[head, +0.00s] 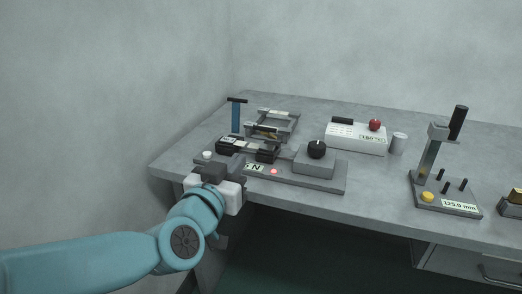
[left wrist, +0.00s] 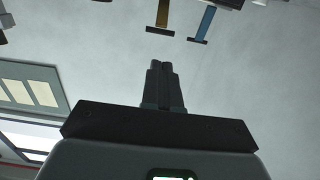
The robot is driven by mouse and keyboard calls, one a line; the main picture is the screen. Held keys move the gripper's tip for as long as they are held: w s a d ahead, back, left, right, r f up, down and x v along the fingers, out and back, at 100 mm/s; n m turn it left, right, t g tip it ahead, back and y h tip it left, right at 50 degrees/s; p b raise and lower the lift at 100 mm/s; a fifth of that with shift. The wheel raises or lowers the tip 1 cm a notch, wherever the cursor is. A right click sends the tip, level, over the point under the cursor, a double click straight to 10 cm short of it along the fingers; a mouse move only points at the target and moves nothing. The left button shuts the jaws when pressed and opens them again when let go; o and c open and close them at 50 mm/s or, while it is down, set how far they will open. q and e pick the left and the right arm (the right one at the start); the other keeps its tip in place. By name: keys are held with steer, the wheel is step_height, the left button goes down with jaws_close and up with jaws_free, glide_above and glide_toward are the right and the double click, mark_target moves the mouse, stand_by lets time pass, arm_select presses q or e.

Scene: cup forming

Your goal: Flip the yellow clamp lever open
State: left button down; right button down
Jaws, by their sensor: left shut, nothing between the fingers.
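The yellow clamp lever (left wrist: 163,14), with a dark crossbar at its end, shows at the top of the left wrist view. Beside it is a blue lever (left wrist: 205,20) with a similar bar. In the head view the blue lever (head: 236,117) stands upright at the table's back left. A yellowish piece (head: 270,133), likely the yellow lever, shows small by the grey clamp frame (head: 287,124). My left gripper (head: 216,171) is at the table's front left edge, nearer than the levers and apart from them. Its fingers (left wrist: 163,80) are together and empty. My right gripper is out of view.
A grey fixture (head: 325,182) with a black knob (head: 317,149) lies just right of my left gripper. Behind it stands a white box (head: 350,141) with a red knob (head: 375,125). A lever press (head: 448,203) stands at the right. Walls close the back and left.

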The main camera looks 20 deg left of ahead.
mark_target(264, 130)
arm_select(q)
steer(key=w, duration=0.4)
steer(key=w+b, duration=0.1)
steer(key=w, duration=0.4)
steer(key=w+b, duration=0.1)
steer(key=w, duration=0.4)
steer(key=shift+d+f, duration=0.3)
